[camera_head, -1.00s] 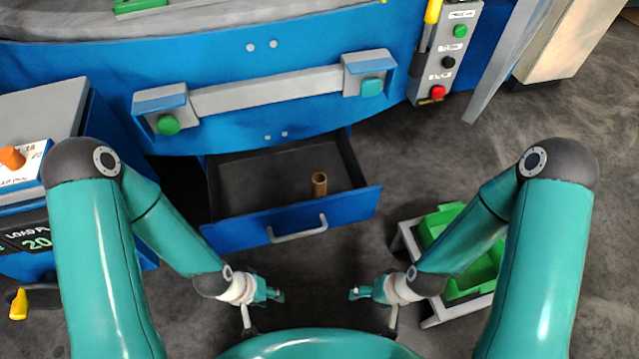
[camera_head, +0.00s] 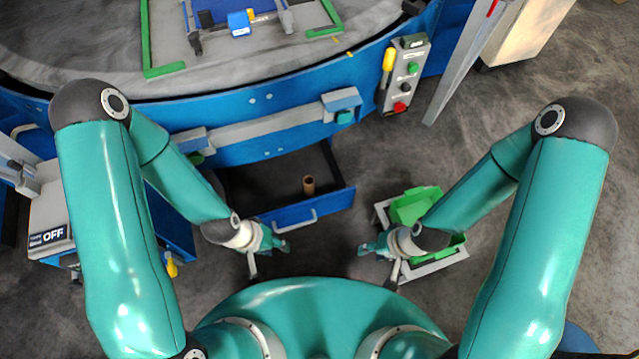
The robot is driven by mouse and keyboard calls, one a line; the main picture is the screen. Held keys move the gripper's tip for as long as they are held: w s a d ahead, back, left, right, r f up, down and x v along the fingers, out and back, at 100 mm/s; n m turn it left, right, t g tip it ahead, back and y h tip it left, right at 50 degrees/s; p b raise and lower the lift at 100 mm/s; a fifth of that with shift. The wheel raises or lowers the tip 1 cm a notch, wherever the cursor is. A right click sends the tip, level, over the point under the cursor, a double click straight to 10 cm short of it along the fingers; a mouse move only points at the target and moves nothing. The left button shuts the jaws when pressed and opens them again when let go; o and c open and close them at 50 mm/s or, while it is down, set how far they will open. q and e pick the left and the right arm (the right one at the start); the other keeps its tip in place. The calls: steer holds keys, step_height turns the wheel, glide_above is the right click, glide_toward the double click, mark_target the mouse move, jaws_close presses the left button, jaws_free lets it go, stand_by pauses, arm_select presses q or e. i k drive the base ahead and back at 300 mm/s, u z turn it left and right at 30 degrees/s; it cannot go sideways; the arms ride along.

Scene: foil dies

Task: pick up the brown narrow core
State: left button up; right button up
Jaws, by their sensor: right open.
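The brown narrow core (camera_head: 309,186) is a small brown tube standing upright in the open drawer (camera_head: 268,180), toward its right front part. The drawer has a blue front with a grey handle (camera_head: 296,220). My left gripper (camera_head: 270,262) is open and empty, in front of the drawer and apart from the core. My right gripper (camera_head: 379,265) is open and empty, to the right of the drawer front, beside the green bin. Neither gripper touches the core.
A green bin (camera_head: 416,203) in a pale frame stands on the floor at the right, partly behind my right arm. A blue machine (camera_head: 262,110) with a round grey top overhangs the drawer. A control box (camera_head: 405,76) hangs on its right. A cabinet (camera_head: 48,215) stands at the left.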

mark_target(309, 181)
steer(key=z, duration=0.4)
steer(key=i, duration=0.65)
steer(key=u, duration=2.05)
